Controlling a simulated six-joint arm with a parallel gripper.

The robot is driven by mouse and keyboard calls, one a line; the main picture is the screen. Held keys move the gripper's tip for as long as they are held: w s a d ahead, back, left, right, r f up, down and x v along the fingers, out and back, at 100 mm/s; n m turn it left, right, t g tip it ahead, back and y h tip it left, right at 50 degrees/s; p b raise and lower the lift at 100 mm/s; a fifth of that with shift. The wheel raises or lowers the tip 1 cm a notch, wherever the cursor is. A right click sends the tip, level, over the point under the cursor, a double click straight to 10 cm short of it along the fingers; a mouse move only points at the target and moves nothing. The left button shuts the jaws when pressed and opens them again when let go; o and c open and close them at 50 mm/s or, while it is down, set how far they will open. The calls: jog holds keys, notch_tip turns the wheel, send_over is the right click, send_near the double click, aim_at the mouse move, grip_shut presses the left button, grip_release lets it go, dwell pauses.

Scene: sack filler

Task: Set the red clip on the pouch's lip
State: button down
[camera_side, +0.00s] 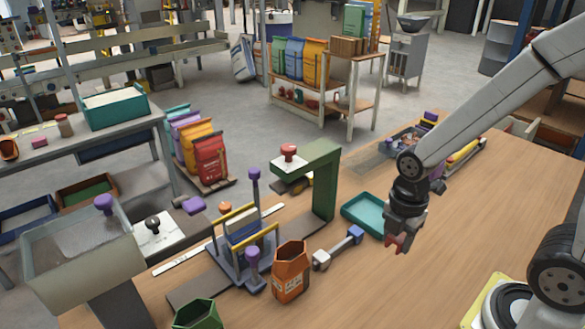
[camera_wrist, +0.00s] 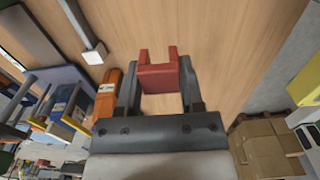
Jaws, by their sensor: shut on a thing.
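The red clip (camera_side: 393,243) is held between the fingers of my gripper (camera_side: 402,226), above the wooden table. In the wrist view the clip (camera_wrist: 158,76) sits between the two fingertips of my gripper (camera_wrist: 159,85), its two prongs pointing away from the palm. An orange pouch (camera_side: 290,276) with an open top stands upright on the table, left of my gripper and apart from the clip. It also shows in the wrist view (camera_wrist: 107,98), left of the fingers. A green open-topped pouch (camera_side: 198,316) is partly cut off at the bottom edge.
A teal tray (camera_side: 363,214) lies just left of my gripper. A grey-and-blue tool (camera_side: 338,248) lies between the orange pouch and my gripper. A stand with yellow bars (camera_side: 243,240) and a green post (camera_side: 325,180) rise behind the pouch.

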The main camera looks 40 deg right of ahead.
jog(key=shift+w, duration=0.15)
jog(key=w+a+r+m, duration=0.1)
jog(key=w+a+m, duration=0.2)
jog(key=w+m, duration=0.4)
jog(key=w+a+r+m, duration=0.2)
jog(key=w+a+m, duration=0.2)
jog(key=m, duration=0.5)
jog(key=w+a+r+m, duration=0.2)
jog(key=w+a+m, duration=0.2)
jog(key=w+m, duration=0.5)
jog(key=shift+w+a, duration=0.2)
jog(key=shift+w, duration=0.15)
jog(key=shift+w+a+r+m, duration=0.25)
jog(key=shift+w+a+m, duration=0.8)
jog(key=shift+m, duration=0.8)
jog(key=shift+w+a+r+m, duration=0.2)
jog(key=shift+w+a+m, duration=0.55)
jog(key=shift+a+m, duration=0.85)
jog(key=shift+w+a+r+m, duration=0.25)
jog(key=shift+w+a+m, duration=0.7)
jog(key=shift+m, duration=1.1)
jog(key=shift+f, duration=0.15)
